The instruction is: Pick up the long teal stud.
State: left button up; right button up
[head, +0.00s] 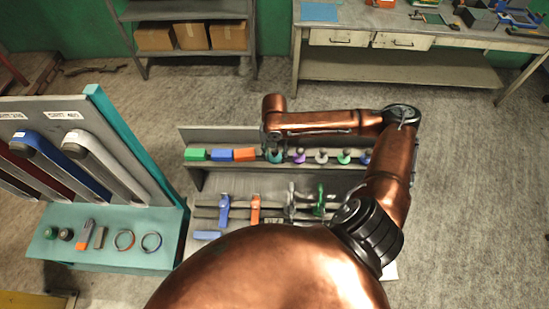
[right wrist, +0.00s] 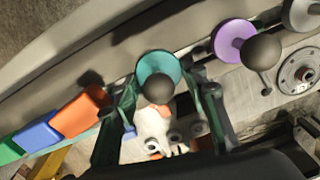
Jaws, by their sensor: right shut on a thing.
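The teal stud (right wrist: 158,68) shows in the right wrist view as a round teal disc with a dark ball on its end. My right gripper (right wrist: 165,98) has its dark green fingers on either side of it, shut on the stud. The stud's shaft is hidden, so I cannot tell its length or whether it is clear of the shelf. In the head view the teal stud (head: 275,156) stands in the row on the grey rack, right under my right gripper (head: 273,143). My left gripper is not in view.
Orange (right wrist: 80,112), blue (right wrist: 37,137) and green blocks sit left of the stud. A purple stud (right wrist: 232,40) and a grey one stand close on its right. A lower rack row holds coloured clamps (head: 224,208). A teal-edged tool board (head: 120,140) stands left.

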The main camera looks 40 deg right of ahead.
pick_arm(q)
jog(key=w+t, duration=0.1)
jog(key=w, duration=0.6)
pick_arm(e)
jog(key=shift+d, duration=0.2)
jog(key=shift+c, duration=0.2)
jog(key=shift+w+r, duration=0.1)
notch_tip(320, 180, up, 3)
jog(key=shift+r+b, duration=0.15)
jog(key=shift+b, duration=0.2)
notch_tip(320, 180, up, 8)
jog(key=shift+f+b, duration=0.1)
jog(key=shift+b, duration=0.5)
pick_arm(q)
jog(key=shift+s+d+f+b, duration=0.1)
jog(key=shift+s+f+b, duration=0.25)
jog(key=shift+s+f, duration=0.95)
pick_arm(e)
notch_tip(320, 180, up, 7)
jog(key=shift+a+f, duration=0.1)
